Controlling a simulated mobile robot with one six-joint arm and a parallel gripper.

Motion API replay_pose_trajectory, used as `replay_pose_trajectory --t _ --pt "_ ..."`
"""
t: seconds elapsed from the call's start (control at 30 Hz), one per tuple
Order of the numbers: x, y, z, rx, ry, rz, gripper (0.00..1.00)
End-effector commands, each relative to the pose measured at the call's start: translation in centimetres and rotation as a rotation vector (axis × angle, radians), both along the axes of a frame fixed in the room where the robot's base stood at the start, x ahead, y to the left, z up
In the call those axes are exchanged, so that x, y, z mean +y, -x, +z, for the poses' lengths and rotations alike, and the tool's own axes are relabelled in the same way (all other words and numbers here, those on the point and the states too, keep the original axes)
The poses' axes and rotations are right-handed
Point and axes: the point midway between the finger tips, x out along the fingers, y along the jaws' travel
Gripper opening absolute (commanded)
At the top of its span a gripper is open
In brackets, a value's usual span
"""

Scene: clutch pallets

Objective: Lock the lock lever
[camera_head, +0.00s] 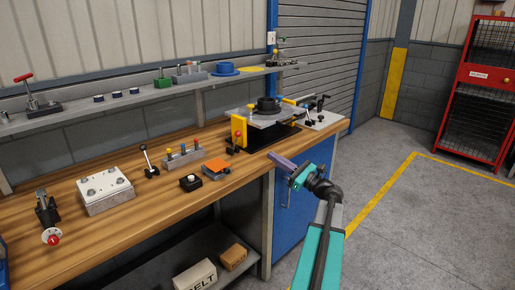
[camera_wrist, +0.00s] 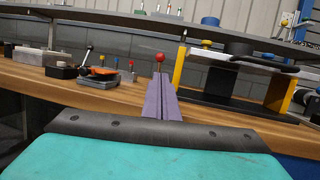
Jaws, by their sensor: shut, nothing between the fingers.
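A fixture with yellow posts (camera_head: 239,133) stands at the right end of the wooden bench. It carries a grey plate (camera_head: 262,118) with a black round part (camera_head: 266,105) on top. A red-knobbed lever (camera_head: 238,136) stands by its left post. In the wrist view the red knob (camera_wrist: 159,58) shows just beyond my fingertips, and the left yellow post (camera_wrist: 180,65) is right of it. Black-handled levers (camera_head: 319,102) stand at the fixture's right. I cannot tell which is the lock lever. My gripper (camera_head: 273,157) is shut and empty, apart from the levers, by the bench's front edge.
Left on the bench are a black-knobbed lever (camera_head: 147,160), a block with coloured knobs (camera_head: 182,157), an orange-topped part (camera_head: 216,166) and a metal box (camera_head: 104,190). A shelf (camera_head: 130,103) runs behind. The floor (camera_head: 430,220) at right is clear.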

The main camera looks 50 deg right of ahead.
Motion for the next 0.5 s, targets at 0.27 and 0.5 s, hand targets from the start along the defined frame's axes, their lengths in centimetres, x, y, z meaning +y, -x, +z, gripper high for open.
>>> replay_pose_trajectory --t 0.27,0.5 --pt "0.3 -2.3 0.7 -0.001 0.001 0.004 0.0" --pt "0.6 -5.6 1.6 -0.001 0.001 0.004 0.0"
